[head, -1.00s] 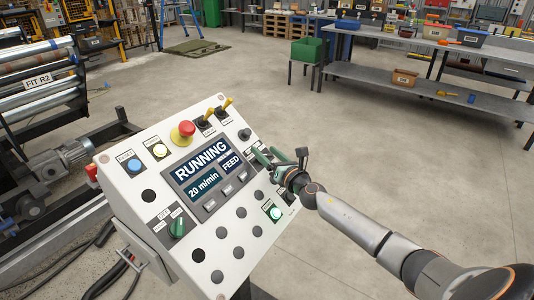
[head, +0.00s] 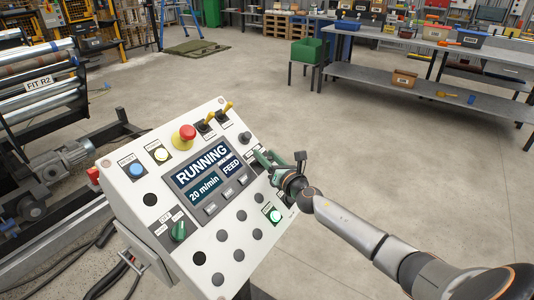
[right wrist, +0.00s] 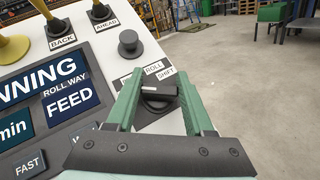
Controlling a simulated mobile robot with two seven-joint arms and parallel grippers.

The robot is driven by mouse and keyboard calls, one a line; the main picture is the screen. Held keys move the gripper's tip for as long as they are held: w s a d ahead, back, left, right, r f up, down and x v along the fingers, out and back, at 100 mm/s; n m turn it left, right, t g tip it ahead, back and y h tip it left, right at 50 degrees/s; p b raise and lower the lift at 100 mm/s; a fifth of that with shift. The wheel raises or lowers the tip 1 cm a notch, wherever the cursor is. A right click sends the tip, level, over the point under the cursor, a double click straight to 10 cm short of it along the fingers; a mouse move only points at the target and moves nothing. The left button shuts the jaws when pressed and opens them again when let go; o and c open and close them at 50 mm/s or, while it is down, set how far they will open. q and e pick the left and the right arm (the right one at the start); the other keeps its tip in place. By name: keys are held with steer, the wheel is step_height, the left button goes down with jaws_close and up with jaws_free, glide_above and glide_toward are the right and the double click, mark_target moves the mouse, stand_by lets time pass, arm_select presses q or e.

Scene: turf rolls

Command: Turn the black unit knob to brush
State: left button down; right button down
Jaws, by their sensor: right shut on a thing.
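The black knob (right wrist: 158,92) sits on the sloping white control panel (head: 150,183), between my right gripper's two green fingers (right wrist: 160,100). Its raised bar lies nearly level across the right wrist view, with a pale line along it. Labels "ROLL" and "SHIFT" show above and right of it; a label at its left is mostly covered by a finger. My right gripper (head: 263,160) is shut on the knob at the panel's right edge in the head view, where the knob is largely hidden. My left gripper is not in view.
The panel screen (head: 203,170) reads "RUNNING", "20 m/min" and "FEED". Near it are a red stop button (head: 184,135), yellow-tipped levers (head: 213,116), a round black knob (right wrist: 130,43) and a green knob (head: 179,231). Open floor (head: 410,160) lies to the right.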

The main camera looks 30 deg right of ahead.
steer(key=m+h+p, duration=0.1)
steer(key=p, duration=0.1)
steer(key=shift+r+m+g+p, duration=0.3)
steer(key=shift+r+m, duration=0.1)
steer(key=m+g+h+p, duration=0.1)
steer(key=m+h+p, duration=0.2)
steer(key=p, duration=0.1)
steer(key=shift+f+m+g+p, duration=0.15)
steer(key=shift+m+g+p, duration=0.25)
steer(key=shift+f+m+g+h+p, duration=0.1)
steer(key=shift+m+g+h+p, duration=0.5)
steer(key=shift+m, duration=0.1)
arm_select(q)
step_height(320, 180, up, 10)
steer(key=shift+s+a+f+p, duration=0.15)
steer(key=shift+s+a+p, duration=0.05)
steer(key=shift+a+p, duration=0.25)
arm_select(e)
steer(key=shift+d+f+m+g+h, duration=0.2)
steer(key=shift+m+g+h, duration=0.25)
steer(key=shift+m, duration=0.35)
steer(key=shift+s+g, duration=0.1)
steer(key=shift+g, duration=0.15)
steer(key=shift+c, duration=1.4)
jaws_free()
